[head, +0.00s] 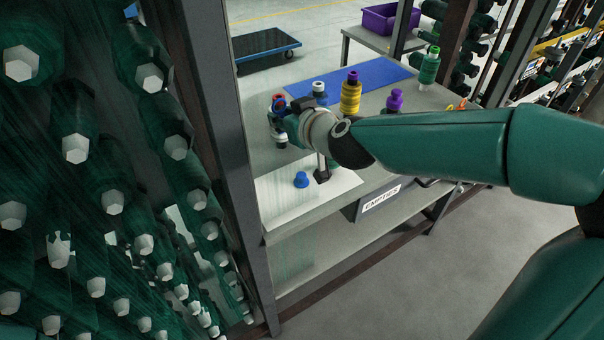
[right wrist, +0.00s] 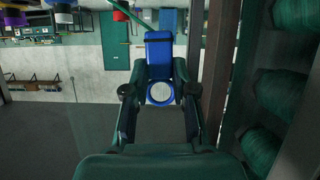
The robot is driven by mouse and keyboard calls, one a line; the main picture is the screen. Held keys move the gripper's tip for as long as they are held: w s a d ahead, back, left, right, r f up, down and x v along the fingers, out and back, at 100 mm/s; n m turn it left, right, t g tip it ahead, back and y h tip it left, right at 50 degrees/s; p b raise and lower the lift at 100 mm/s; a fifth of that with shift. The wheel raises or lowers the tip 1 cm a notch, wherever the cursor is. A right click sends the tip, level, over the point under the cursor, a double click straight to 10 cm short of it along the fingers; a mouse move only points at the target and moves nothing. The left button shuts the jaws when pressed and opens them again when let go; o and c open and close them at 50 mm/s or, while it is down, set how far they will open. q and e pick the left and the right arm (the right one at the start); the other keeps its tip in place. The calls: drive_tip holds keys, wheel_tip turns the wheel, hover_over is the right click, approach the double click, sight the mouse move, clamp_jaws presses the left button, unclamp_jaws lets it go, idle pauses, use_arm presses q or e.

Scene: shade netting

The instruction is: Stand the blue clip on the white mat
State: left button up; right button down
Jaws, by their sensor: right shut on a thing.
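My right gripper (head: 280,112) is above the far left part of the bench, beyond the white mat (head: 332,188). In the right wrist view my right gripper (right wrist: 161,75) is shut on the blue clip (right wrist: 158,50), which has a flat blocky part and a round end with a pale disc. In the head view only a little of the blue clip (head: 279,105) shows past the fingers. A small blue knobbed piece (head: 301,180) stands upright on the white mat, clear of my gripper. My left gripper is not in view.
The bench also holds a yellow spool (head: 350,94), a purple knobbed piece (head: 395,100), a green bottle (head: 429,68) and a blue mat (head: 372,73). A dark upright post (head: 232,160) and racks of green rolls (head: 75,140) stand close on the left.

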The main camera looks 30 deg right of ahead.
drive_tip(key=b, duration=1)
hover_over(288, 197)
wheel_tip(288, 197, down, 15)
drive_tip(key=shift+d, duration=0.15)
drive_tip(key=shift+f+b, duration=0.9)
drive_tip(key=shift+f, duration=1.65)
drive_tip(key=shift+r, duration=0.1)
drive_tip(key=c, duration=0.9)
unclamp_jaws()
drive_tip(key=shift+c, duration=0.2)
